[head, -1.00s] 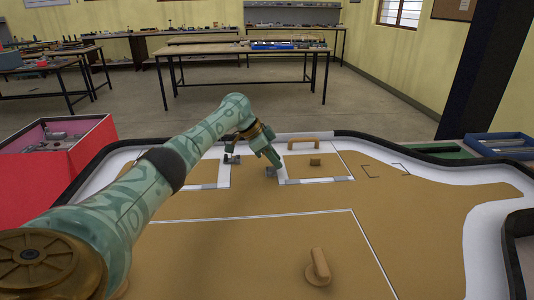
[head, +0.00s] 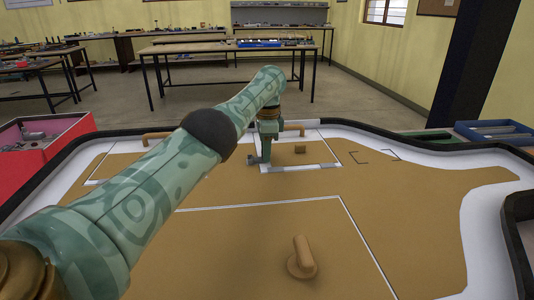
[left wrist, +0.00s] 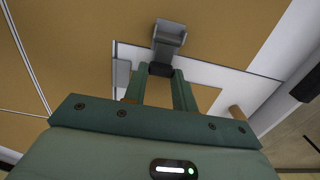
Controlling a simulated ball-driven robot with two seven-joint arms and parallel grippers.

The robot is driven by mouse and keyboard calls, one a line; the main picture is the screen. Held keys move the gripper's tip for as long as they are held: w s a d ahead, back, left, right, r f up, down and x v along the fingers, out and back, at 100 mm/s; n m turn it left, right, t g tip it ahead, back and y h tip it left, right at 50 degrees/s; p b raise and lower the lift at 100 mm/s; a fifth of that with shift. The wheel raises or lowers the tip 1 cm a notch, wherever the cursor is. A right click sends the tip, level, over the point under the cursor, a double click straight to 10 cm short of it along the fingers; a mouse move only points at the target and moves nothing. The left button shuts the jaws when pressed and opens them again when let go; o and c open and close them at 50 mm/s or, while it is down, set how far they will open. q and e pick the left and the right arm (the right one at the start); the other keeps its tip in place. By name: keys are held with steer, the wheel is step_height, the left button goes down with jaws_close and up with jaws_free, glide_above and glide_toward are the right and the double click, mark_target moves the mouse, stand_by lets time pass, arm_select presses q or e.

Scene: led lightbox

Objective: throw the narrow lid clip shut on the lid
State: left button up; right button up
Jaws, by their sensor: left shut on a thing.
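My left gripper (head: 260,158) points down at the near left corner of a tan lid panel (head: 315,157) with a small block on it. In the left wrist view the two green fingers (left wrist: 161,73) are shut on the dark end of a grey clip (left wrist: 169,34). The clip's wide, hooked grey end sticks out beyond the fingertips. In the head view a small grey part of a clip (head: 251,161) shows beside the gripper. My arm hides the area to its left. I cannot tell how far the clip is turned. My right gripper is not in view.
A wooden handle (head: 294,127) stands behind the lid panel. A wooden knob (head: 301,259) stands on the tan board nearer to me. A dark raised rim (head: 400,138) borders the board. A red box (head: 45,148) is at the left. The board's right part is clear.

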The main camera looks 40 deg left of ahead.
arm_select(q)
steer(key=shift+d+f, duration=0.1)
steer(key=shift+f, duration=0.05)
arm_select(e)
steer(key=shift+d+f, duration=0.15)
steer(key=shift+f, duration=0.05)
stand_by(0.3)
arm_select(q)
steer(key=o, duration=1)
steer(key=shift+w, duration=0.1)
